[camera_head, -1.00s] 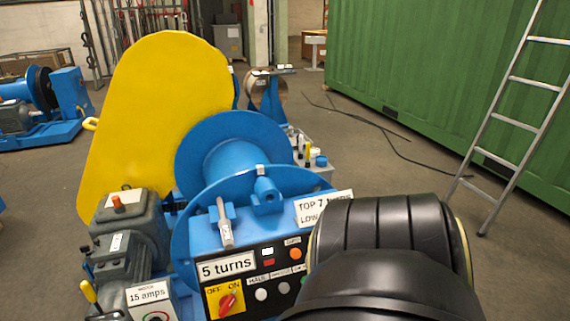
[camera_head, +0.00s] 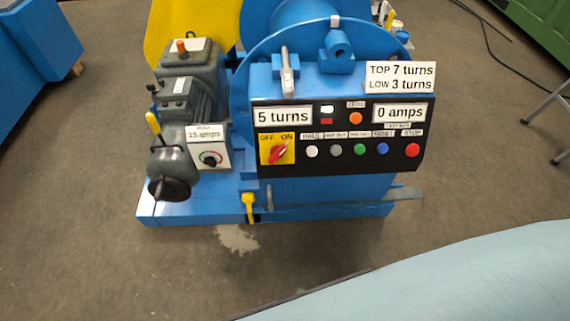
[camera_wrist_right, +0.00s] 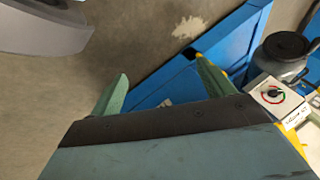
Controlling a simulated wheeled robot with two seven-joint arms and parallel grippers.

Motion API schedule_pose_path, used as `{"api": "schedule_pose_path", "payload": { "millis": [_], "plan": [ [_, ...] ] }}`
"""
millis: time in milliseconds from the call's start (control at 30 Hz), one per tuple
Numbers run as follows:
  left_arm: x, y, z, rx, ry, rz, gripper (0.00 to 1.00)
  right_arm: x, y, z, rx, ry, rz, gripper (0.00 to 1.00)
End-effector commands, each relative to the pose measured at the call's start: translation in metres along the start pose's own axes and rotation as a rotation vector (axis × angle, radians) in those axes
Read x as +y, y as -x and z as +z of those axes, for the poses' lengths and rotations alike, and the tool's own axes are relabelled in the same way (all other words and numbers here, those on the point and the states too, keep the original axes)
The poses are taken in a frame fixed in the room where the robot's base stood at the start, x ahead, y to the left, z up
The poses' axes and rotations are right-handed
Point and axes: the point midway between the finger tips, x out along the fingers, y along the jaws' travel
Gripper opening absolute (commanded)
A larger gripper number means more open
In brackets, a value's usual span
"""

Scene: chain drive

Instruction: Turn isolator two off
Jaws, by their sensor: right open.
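A yellow switch plate (camera_head: 277,149) marked OFF and ON sits at the left end of the black control panel. Its red handle (camera_head: 278,153) is tilted, with its upper end toward ON. I see no number on it, so I cannot tell whether it is isolator two. My right gripper (camera_wrist_right: 160,68) is open in the right wrist view, its two greenish fingers apart with nothing seen between them. It points toward the machine's blue base (camera_wrist_right: 170,82). My left gripper is not in view.
The black panel also has a row of buttons, including red STOP (camera_head: 412,150). A dial box (camera_head: 208,147) marked 15 amps sits beside the grey motor (camera_head: 188,88). A yellow-handled lever (camera_head: 249,207) hangs low at the base front. Floor before the machine is clear.

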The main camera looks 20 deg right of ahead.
Motion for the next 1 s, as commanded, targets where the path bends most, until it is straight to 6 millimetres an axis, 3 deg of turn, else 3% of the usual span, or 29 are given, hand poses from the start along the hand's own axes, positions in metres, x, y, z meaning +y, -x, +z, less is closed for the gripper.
{"api": "schedule_pose_path", "payload": {
  "millis": [33, 167, 300, 400, 533, 700, 833, 1000],
  "plan": [
    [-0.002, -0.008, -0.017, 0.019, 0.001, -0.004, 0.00, -0.023, -0.015, -0.018, 0.053, -0.143, -0.077, 0.81],
    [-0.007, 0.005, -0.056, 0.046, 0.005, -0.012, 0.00, -0.081, -0.012, -0.073, 0.148, -0.524, -0.296, 0.81],
    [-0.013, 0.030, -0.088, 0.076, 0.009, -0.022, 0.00, -0.129, 0.015, -0.136, 0.198, -0.898, -0.574, 0.81],
    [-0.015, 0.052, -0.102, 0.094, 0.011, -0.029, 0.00, -0.152, 0.046, -0.174, 0.197, -1.117, -0.774, 0.81],
    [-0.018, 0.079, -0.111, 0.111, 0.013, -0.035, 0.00, -0.167, 0.086, -0.209, 0.167, -1.314, -0.992, 0.81],
    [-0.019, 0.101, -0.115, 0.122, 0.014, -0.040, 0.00, -0.175, 0.121, -0.232, 0.124, -1.438, -1.156, 0.81],
    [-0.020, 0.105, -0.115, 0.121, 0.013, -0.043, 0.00, -0.179, 0.128, -0.240, 0.112, -1.463, -1.192, 0.81],
    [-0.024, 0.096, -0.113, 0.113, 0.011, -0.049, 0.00, -0.193, 0.119, -0.256, 0.111, -1.462, -1.193, 0.81]
  ]
}}
